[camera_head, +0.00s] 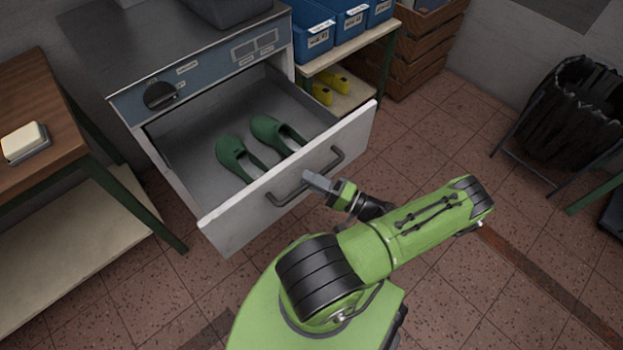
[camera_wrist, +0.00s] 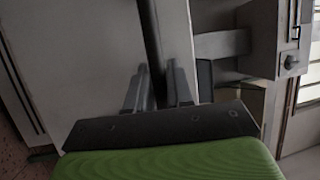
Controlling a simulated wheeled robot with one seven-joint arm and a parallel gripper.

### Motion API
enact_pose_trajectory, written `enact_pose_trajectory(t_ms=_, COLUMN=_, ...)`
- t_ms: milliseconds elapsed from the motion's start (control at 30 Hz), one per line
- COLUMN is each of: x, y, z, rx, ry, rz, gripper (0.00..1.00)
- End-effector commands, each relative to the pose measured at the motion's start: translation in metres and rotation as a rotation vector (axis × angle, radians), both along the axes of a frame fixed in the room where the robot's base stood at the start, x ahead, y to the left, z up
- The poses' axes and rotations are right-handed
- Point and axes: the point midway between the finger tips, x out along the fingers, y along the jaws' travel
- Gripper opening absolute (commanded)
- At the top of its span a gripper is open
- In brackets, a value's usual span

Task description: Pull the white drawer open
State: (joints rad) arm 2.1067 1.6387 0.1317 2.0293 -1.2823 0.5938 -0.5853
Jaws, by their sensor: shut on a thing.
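The white drawer (camera_head: 290,190) stands pulled well out of the grey cabinet in the head view, with its inside showing. Two green shoe-shaped lasts (camera_head: 255,145) lie in it. A dark bar handle (camera_head: 290,192) runs across its front. My gripper (camera_head: 306,178) is at the middle of the handle, shut on it. In the wrist view the fingers of my gripper (camera_wrist: 158,85) stand on both sides of the dark handle bar (camera_wrist: 152,40), in front of the pale drawer front (camera_wrist: 100,60). The exact contact is partly hidden.
A wooden table (camera_head: 50,100) with a soap-like block (camera_head: 24,141) stands at the left. A shelf with blue bins (camera_head: 315,35) and yellow items (camera_head: 330,85) is behind the drawer on the right. A black bin (camera_head: 570,110) stands far right. The tiled floor between is clear.

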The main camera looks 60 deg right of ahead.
Motion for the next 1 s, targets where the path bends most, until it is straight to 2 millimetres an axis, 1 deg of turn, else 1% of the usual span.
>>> enact_pose_trajectory(t_ms=133, x=0.0, y=0.0, z=-0.001, rx=0.001, ry=0.003, rz=0.001, gripper=0.0)
enact_pose_trajectory(t_ms=167, x=0.0, y=0.0, z=-0.001, rx=0.001, ry=0.003, rz=0.001, gripper=0.23)
enact_pose_trajectory(t_ms=200, x=0.0, y=0.0, z=-0.001, rx=0.001, ry=0.003, rz=0.001, gripper=0.29)
enact_pose_trajectory(t_ms=300, x=0.0, y=0.0, z=-0.001, rx=0.002, ry=0.003, rz=0.0, gripper=0.42)
enact_pose_trajectory(t_ms=667, x=0.0, y=0.0, z=0.0, rx=0.0, ry=0.001, rz=0.0, gripper=0.42)
enact_pose_trajectory(t_ms=767, x=-0.005, y=-0.001, z=-0.001, rx=-0.002, ry=0.001, rz=-0.002, gripper=0.42)
enact_pose_trajectory(t_ms=867, x=-0.023, y=-0.004, z=-0.005, rx=-0.003, ry=0.003, rz=-0.005, gripper=0.42)
enact_pose_trajectory(t_ms=1000, x=-0.061, y=-0.008, z=-0.013, rx=-0.003, ry=0.004, rz=-0.008, gripper=0.42)
